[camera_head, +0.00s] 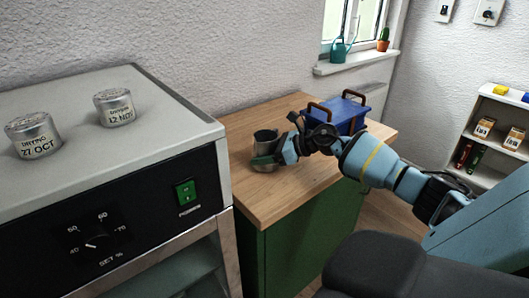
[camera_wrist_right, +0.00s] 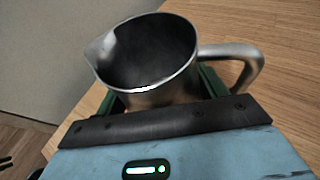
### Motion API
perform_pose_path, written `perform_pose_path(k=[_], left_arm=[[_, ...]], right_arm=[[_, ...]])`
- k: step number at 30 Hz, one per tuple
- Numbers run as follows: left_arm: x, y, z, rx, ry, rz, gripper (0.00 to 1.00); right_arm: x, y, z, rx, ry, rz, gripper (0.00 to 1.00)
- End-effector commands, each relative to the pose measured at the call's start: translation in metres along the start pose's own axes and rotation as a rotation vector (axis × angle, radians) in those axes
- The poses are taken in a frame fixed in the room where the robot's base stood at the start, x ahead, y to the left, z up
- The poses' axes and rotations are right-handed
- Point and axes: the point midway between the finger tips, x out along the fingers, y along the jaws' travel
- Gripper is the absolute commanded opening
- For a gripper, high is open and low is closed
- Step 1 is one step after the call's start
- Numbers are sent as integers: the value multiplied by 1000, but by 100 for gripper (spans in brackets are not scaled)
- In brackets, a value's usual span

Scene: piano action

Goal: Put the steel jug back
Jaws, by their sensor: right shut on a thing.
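The steel jug (camera_head: 265,137) is at the wooden top (camera_head: 262,199) of the green cabinet, near its left end. My right gripper (camera_head: 265,160) is shut on the jug, with its green fingers on either side of the body. In the right wrist view the jug (camera_wrist_right: 150,58) is upright and looks empty, with its spout to the left and its handle to the right. The gripper (camera_wrist_right: 160,95) shows below it. I cannot tell whether the jug's base touches the wood. My left gripper is not in view.
A blue box (camera_head: 346,115) with brown handles stands behind the gripper on the wooden top. A grey cabinet (camera_head: 150,150) with two labelled tins stands close at the left. The front of the wooden top is clear. Shelves (camera_head: 485,175) stand at the right.

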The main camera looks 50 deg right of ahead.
Motion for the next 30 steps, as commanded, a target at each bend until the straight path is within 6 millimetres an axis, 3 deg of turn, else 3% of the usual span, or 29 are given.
perform_pose_path(k=[2,3,8,20,30], left_arm=[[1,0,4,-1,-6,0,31],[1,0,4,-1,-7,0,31],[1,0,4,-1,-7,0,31],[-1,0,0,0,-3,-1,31],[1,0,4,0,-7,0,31]], right_arm=[[1,0,-2,0,-1,-1,38],[1,0,-4,1,1,0,72],[1,0,-2,0,0,0,93],[-3,0,2,-1,0,-1,93],[-40,0,-2,2,5,-2,93]])
